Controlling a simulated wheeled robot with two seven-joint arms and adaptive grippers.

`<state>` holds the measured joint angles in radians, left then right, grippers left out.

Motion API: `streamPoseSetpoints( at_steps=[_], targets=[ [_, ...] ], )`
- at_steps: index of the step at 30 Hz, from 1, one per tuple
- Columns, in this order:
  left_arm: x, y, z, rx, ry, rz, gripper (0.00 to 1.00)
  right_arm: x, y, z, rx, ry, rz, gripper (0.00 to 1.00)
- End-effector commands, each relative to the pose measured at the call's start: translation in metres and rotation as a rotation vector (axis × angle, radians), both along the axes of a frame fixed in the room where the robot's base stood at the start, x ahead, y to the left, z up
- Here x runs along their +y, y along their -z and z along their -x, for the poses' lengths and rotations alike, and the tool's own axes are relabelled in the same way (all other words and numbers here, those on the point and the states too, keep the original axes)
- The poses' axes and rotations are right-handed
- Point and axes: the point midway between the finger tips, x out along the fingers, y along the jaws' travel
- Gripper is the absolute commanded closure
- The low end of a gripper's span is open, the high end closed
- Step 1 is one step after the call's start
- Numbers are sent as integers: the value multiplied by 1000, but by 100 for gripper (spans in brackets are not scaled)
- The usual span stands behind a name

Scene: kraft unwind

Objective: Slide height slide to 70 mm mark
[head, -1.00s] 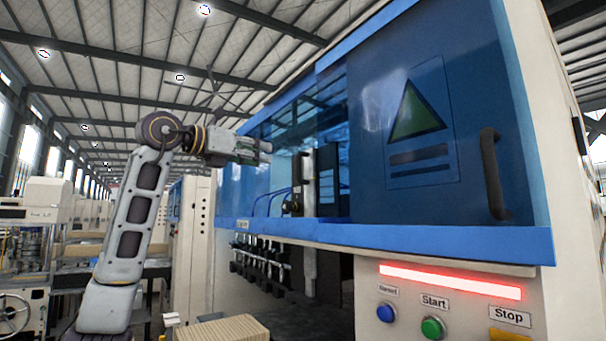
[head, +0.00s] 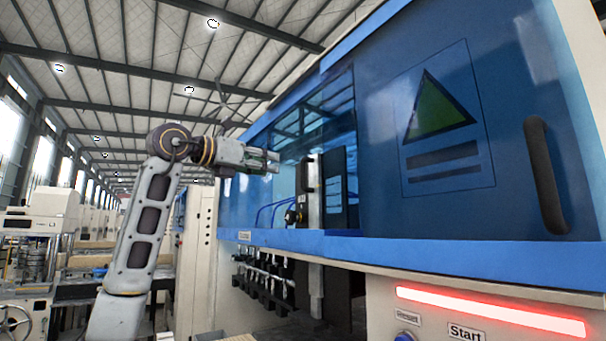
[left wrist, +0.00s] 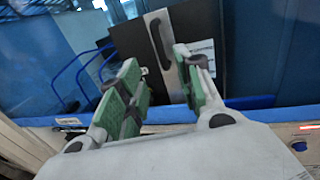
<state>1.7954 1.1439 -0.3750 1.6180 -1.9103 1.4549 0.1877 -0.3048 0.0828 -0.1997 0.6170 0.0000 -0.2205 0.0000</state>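My left gripper (head: 272,160) reaches in from the left in the head view, in front of the machine's blue window front. In the left wrist view my left gripper (left wrist: 160,82) has its green-padded fingers apart with nothing between them. The height slide seems to be the upright metal piece (head: 314,192) with a dark knob (head: 293,213) at its left, inside the machine opening. A light plate with a dark handle (left wrist: 160,45) shows beyond the fingers in the wrist view. I cannot read any millimetre mark. My right gripper is not in view.
The blue door (head: 440,130) with a dark handle (head: 545,175) covers the right side of the machine. A blue rail (head: 400,248) runs below the opening. A red light bar (head: 490,311) glows at lower right. Blue hoses (left wrist: 95,72) hang left of the plate.

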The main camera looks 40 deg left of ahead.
Motion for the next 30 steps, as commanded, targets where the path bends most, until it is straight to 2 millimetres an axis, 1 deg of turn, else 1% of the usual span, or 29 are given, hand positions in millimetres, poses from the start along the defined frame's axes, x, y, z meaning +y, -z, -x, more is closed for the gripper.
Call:
streamPoseSetpoints(
  at_steps=[5, 8, 30],
  targets=[
    [-1, 0, -9, 2, 1, 1, 65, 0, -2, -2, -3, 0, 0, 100],
    [-2, 0, -18, 3, 1, 0, 65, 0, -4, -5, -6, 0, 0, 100],
    [-10, -1, -113, 2, 1, 0, 65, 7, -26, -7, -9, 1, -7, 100]
  ],
)
